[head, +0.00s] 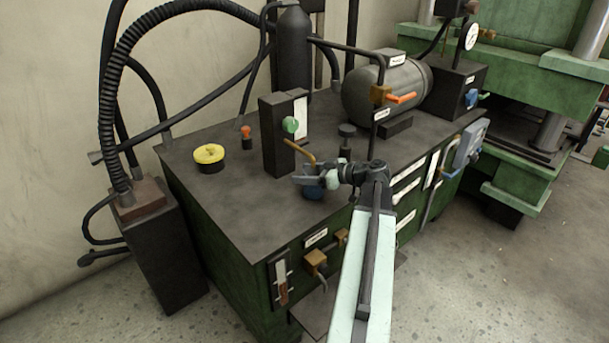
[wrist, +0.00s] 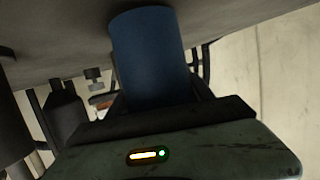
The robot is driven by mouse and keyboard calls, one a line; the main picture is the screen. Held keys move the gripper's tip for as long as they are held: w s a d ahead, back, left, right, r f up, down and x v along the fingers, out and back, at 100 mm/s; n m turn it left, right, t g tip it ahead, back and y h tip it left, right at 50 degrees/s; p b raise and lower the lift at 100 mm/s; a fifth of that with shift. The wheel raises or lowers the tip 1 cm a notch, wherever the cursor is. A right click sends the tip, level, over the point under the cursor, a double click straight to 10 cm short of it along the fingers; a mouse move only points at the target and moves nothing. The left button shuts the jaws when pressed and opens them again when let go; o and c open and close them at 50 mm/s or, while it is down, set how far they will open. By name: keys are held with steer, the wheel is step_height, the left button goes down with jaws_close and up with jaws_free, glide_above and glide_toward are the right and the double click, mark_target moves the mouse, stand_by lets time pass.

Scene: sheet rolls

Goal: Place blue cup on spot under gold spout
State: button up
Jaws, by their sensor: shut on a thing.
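The blue cup (head: 313,193) is in my gripper (head: 312,181), just below the gold spout (head: 300,152) and over the dark top of the green cabinet. The jaws hide much of the cup in the head view. In the wrist view the blue cup (wrist: 150,60) stands out large from between the dark jaws (wrist: 165,115), its far end against the grey top. I cannot tell whether the cup touches the top. The gold spout sticks out of a black block (head: 273,140) with a green knob. The spot under the spout cannot be made out.
On the cabinet top (head: 240,215), a yellow-lidded pot (head: 208,157) and an orange-topped knob (head: 246,137) stand left of the block. A dark capped post (head: 346,140) stands close behind my gripper. A grey motor (head: 385,88) with an orange lever stands farther back. The front left is clear.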

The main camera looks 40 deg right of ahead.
steer(key=shift+w+f+b, duration=0.15)
steer(key=shift+f+b, duration=0.4)
steer(key=shift+b, duration=0.05)
steer(key=o, duration=1.5)
steer(key=shift+r, duration=0.1)
steer(key=shift+r+p, duration=0.15)
steer(key=shift+p, duration=0.15)
steer(key=shift+s+r, duration=0.2)
steer(key=shift+s, duration=0.1)
steer(key=p+v, duration=0.3)
steer(key=v, duration=0.8)
steer(key=shift+s, duration=0.15)
steer(key=shift+d, duration=0.1)
